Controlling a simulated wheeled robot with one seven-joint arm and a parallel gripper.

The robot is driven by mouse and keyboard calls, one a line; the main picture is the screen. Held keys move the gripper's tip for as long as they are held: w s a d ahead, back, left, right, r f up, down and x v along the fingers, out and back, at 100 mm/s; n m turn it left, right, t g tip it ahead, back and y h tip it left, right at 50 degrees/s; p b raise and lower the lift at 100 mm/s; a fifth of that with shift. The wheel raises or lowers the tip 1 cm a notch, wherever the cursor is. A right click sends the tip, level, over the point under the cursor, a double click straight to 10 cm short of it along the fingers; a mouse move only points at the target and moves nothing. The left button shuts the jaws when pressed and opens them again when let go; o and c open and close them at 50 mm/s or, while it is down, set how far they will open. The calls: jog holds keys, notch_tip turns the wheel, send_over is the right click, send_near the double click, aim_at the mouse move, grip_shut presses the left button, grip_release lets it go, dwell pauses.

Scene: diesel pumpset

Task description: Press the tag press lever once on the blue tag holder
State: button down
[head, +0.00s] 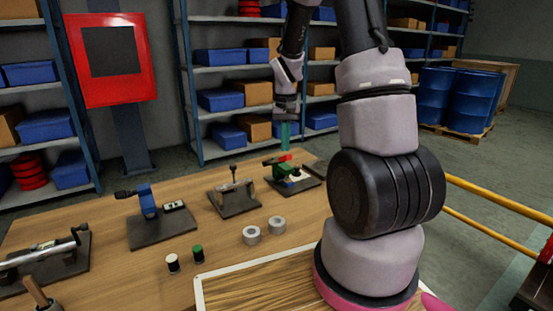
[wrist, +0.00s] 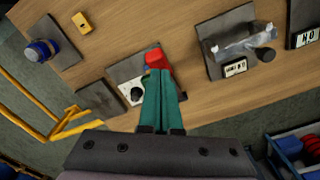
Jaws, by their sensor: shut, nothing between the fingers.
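A blue lever press (head: 148,202) stands on a dark base plate on the wooden bench, left of centre in the head view, with a white tag piece (head: 174,206) beside it. In the wrist view only a tag with dark lettering (wrist: 307,38) shows at the right edge; the blue press body is out of that view. In the wrist view my gripper (wrist: 163,80) partly hides that press, whose red part (wrist: 155,58) lies just beyond the fingertips; contact is unclear.
A metal clamp fixture (head: 234,196) stands between the two presses. Two grey rings (head: 264,231), small white and green-topped cylinders (head: 184,257) and a framed board (head: 240,285) lie nearer me. Shelves stand behind; yellow rails (head: 497,200) run at right.

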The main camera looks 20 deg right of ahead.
jog(key=shift+f, duration=0.1)
jog(key=shift+f, duration=1.45)
jog(key=shift+s+f, duration=0.5)
jog(key=shift+f, duration=1.7)
notch_tip(320, 180, up, 13)
jog(key=w, duration=0.1)
jog(key=shift+w, duration=0.25)
jog(key=s+a+r+t+y, duration=0.1)
jog(key=s+a+r+t, duration=0.2)
jog(key=s+r, duration=0.6)
jog(key=s+a+r+t+y, duration=0.1)
jog(key=s+a+r+t, duration=0.3)
jog(key=s+r, duration=0.6)
jog(key=s+a, duration=0.1)
jog(key=s, duration=0.2)
jog(key=shift+s+r, duration=0.15)
jog(key=shift+r, duration=0.05)
